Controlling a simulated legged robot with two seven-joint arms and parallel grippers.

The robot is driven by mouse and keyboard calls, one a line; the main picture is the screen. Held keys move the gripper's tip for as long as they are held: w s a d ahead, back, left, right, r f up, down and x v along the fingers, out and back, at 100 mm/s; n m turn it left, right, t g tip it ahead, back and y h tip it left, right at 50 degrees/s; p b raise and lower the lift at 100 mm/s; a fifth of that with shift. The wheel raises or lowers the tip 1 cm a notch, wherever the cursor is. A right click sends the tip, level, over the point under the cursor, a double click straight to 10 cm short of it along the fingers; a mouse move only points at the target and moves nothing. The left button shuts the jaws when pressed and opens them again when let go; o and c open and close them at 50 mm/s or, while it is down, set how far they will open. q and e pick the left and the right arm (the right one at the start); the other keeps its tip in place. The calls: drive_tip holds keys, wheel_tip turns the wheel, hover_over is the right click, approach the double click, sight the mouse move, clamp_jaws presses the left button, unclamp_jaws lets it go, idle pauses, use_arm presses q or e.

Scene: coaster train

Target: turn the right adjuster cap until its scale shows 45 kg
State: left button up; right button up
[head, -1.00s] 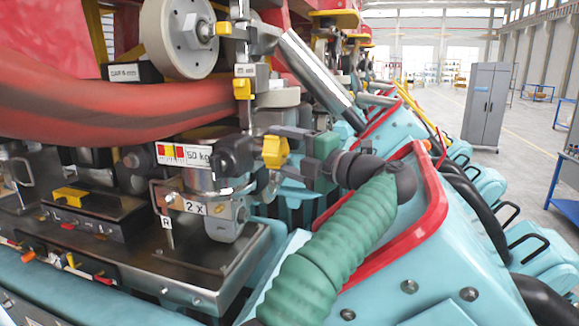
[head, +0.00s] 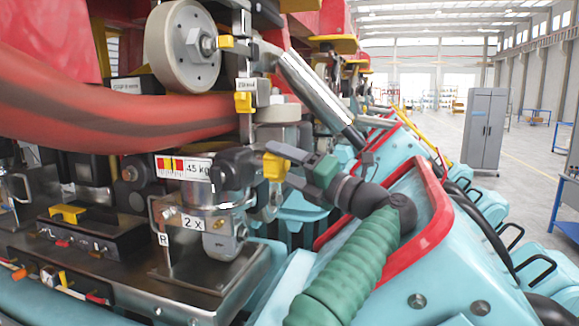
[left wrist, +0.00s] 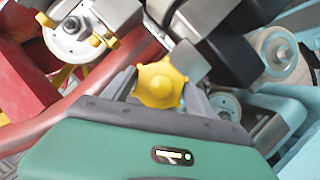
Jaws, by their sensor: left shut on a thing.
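The right adjuster cap, a yellow star-shaped knob (head: 275,167), sits at the right end of a dark horizontal fitting. It also shows in the left wrist view (left wrist: 158,84). My left gripper (head: 283,158) is shut on the cap, with one grey finger on either side of it. Its dark green body lies to the right of the cap and looks tilted. The scale plate (head: 184,168), white with red and yellow marks, is left of the cap and reads 45 kg; its right end is partly covered. My right gripper is not in view.
Plates marked R (head: 163,239) and 2 X (head: 192,222) are below the scale. A thick red tube (head: 100,110) runs above it, under a white wheel (head: 182,46). Light blue housings with red edging (head: 437,190) stand close on the right. Open hall floor lies beyond.

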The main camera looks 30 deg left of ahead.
use_arm(q)
drive_tip(key=shift+s+a+r, duration=0.1)
drive_tip(key=shift+a+r, duration=0.05)
drive_tip(key=shift+r, duration=0.1)
